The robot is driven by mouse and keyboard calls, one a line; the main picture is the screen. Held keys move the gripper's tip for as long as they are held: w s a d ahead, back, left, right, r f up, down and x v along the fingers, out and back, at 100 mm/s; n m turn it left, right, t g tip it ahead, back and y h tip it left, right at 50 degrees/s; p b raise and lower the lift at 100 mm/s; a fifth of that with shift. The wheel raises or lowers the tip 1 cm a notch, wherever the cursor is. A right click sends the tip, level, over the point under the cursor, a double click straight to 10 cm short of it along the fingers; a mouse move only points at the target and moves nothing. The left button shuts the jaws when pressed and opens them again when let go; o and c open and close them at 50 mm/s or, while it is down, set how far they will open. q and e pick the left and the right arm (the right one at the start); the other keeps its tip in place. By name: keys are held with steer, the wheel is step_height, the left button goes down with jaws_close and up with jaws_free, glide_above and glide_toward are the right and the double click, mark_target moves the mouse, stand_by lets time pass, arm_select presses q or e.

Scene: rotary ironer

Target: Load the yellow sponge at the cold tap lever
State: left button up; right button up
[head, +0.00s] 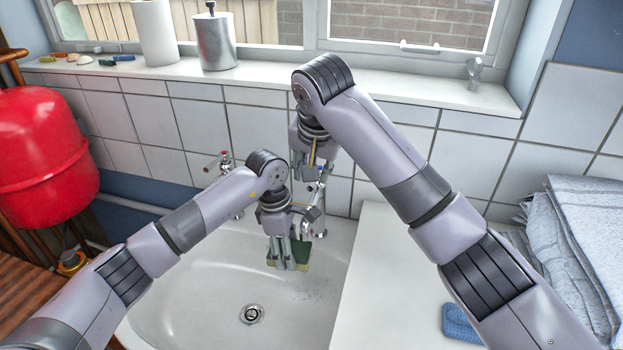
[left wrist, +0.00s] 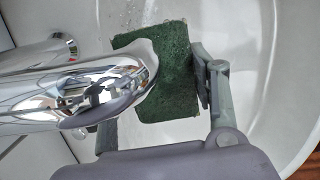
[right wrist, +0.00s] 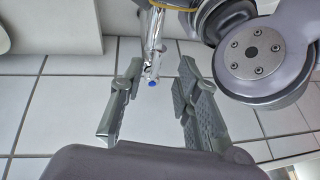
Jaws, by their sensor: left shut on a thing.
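The sponge (head: 303,256) shows a dark green face and a thin yellowish edge. My left gripper (head: 288,258) is shut on it over the basin. In the left wrist view, the sponge (left wrist: 178,75) is seen green face on, with the chrome tap spout (left wrist: 110,90) covering part of it and one finger. The cold tap (head: 318,205) is at the basin's back right. Its lever (right wrist: 152,72), with a blue dot, shows between the fingers of my right gripper (right wrist: 157,88), which is open.
The white basin (head: 190,285) is otherwise empty around its drain (head: 252,314). A red-marked hot tap (head: 222,168) stands left of my left wrist. A blue sponge (head: 461,322) and folded towels (head: 590,240) lie right. The tiled wall (head: 260,130) is close behind.

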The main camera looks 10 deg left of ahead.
steer(key=v, duration=0.6)
steer(key=shift+s+r, duration=0.2)
steer(key=shift+r, duration=0.1)
arm_select(q)
steer(key=shift+s, duration=0.1)
